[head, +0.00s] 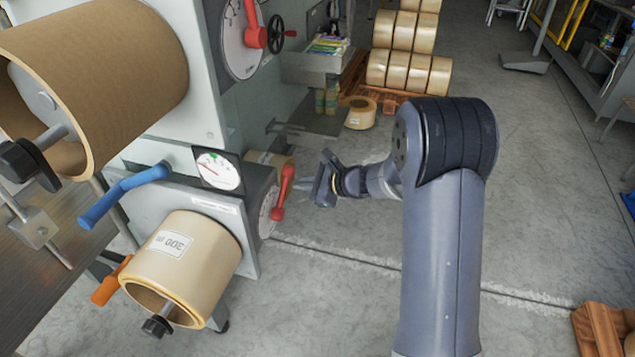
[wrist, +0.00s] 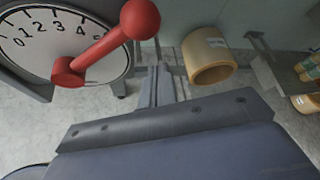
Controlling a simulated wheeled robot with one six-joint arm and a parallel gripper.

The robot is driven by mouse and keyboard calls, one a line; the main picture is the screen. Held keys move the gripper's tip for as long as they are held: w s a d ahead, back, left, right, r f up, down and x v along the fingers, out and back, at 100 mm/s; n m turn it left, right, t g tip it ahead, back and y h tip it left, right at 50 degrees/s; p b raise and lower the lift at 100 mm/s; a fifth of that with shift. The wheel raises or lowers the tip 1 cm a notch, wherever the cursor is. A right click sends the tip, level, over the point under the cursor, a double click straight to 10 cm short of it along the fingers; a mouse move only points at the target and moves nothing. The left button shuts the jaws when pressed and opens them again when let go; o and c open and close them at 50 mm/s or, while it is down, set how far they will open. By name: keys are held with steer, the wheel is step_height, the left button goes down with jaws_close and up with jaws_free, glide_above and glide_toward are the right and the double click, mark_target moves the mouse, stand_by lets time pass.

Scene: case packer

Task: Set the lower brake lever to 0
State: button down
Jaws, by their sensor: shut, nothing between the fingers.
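The lower brake lever (head: 283,192) is red and stands on a white dial (head: 267,212) on the side of the machine's lower unit. In the wrist view the lever (wrist: 105,47) runs from its hub up and right to a round knob. The dial (wrist: 45,38) there shows 0 to 4 at the left, and the lever lies over the scale beyond 4, hiding the marks under it. My gripper (head: 304,184) is just right of the lever in the head view, apart from it. Its narrow fingers (wrist: 163,84) are together and empty, below and right of the knob.
An upper red lever (head: 256,36) and a black handwheel (head: 277,33) are higher on the machine. A tape roll (head: 215,250) and a blue handle (head: 125,192) are on the near side. A grey shelf (head: 318,118) stands behind. The floor to the right is mostly clear.

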steer(key=r, duration=0.2)
steer(key=s+r, duration=0.1)
steer(key=shift+s+a, duration=0.1)
steer(key=shift+a, duration=0.25)
steer(key=shift+s+a+b, duration=0.1)
steer(key=shift+b, duration=0.4)
steer(key=shift+r+n+b, duration=0.15)
steer(key=shift+n+b, duration=0.15)
steer(key=shift+b, duration=0.05)
